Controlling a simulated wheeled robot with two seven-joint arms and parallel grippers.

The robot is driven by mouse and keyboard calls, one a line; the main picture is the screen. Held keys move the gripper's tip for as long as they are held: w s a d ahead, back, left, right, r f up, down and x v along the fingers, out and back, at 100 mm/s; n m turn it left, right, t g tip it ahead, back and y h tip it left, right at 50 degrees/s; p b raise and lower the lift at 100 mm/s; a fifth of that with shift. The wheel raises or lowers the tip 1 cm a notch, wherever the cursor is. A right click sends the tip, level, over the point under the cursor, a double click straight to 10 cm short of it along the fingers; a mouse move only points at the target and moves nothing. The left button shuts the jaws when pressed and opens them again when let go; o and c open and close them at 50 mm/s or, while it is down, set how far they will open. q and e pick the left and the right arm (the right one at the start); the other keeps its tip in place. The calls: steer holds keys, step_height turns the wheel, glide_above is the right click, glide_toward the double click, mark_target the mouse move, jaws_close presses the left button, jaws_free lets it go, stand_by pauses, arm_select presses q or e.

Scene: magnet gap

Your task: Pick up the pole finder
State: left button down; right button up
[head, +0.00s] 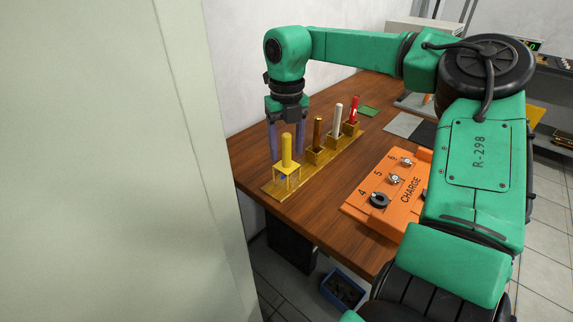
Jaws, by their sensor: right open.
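I cannot tell from looks alone which is the pole finder. My right gripper (287,157) points down at the near end of the rack. Its two purple fingers are apart, one on each side of the yellow tool in the picture. Nothing shows gripped. My left gripper is out of view.
An orange box (403,168) marked CHARGE, with knobs, stands on the brown table (345,190) to the right of the rack. A pale panel (110,160) fills the left side. A green card (369,111) lies beyond the rack. A blue bin (342,290) is on the floor.

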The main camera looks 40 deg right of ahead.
step_height(320, 180, down, 2)
steer(key=shift+d+f, duration=0.1)
steer(key=shift+f, duration=0.15)
steer(key=shift+r, duration=0.1)
jaws_close()
step_height(320, 180, up, 10)
steer(key=shift+r+p, duration=0.1)
steer(key=shift+p, duration=0.3)
